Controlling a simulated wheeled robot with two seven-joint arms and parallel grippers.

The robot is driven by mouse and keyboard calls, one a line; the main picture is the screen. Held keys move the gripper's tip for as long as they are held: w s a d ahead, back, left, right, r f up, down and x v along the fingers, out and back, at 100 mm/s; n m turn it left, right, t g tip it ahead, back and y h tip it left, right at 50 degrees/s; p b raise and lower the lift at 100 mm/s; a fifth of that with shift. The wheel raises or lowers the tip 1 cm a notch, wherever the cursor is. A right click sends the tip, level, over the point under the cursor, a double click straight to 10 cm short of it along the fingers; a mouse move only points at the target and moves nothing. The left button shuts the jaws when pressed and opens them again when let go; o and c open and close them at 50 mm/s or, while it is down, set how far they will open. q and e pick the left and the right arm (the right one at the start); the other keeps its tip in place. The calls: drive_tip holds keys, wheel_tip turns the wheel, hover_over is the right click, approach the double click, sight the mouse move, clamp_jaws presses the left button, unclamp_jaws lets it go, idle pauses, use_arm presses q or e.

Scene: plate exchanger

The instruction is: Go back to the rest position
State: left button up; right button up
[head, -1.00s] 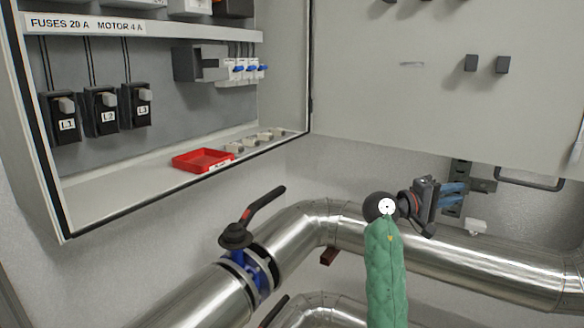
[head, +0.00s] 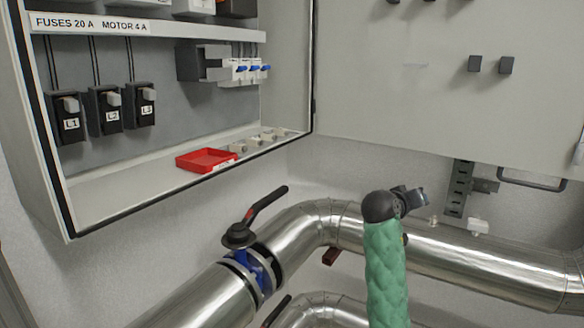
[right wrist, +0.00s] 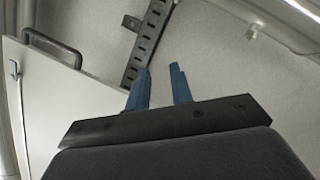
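My right arm, in a green sleeve, rises at the lower right of the head view, in front of the steel pipe. My left gripper is not in view.
An open cabinet (head: 185,90) with fuse holders and a red tray (head: 206,160) is at the upper left. Its door (head: 430,95) spans the upper right. A valve with a black handle (head: 265,205) sits on the steel pipe (head: 480,262). Bare wall lies below the cabinet.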

drive_tip(key=s+a+f+n+g+y, duration=0.1)
drive_tip(key=s+a+f+y, duration=0.35)
drive_tip(key=f, duration=0.75)
drive_tip(key=s+a+f+n+y, duration=0.1)
drive_tip(key=s+a+f+y, duration=0.4)
drive_tip(key=f, duration=0.6)
drive_tip(key=s+a+f+n+g+y, duration=0.1)
drive_tip(key=s+a+f+y, duration=0.15)
drive_tip(key=a+f, duration=0.7)
drive_tip(key=s+f+g, duration=0.2)
drive_tip(key=s+f, duration=0.7)
drive_tip(key=s, duration=0.3)
drive_tip(key=s+f+g, duration=0.2)
drive_tip(key=s+f, duration=0.8)
drive_tip(key=s, duration=0.3)
drive_tip(key=s+d+f+n+g, duration=0.1)
drive_tip(key=s+f+g, duration=0.2)
drive_tip(key=s+f, duration=0.7)
drive_tip(key=shift+s, duration=1.75)
drive_tip(key=shift+d, duration=0.1)
drive_tip(key=shift+f, duration=0.1)
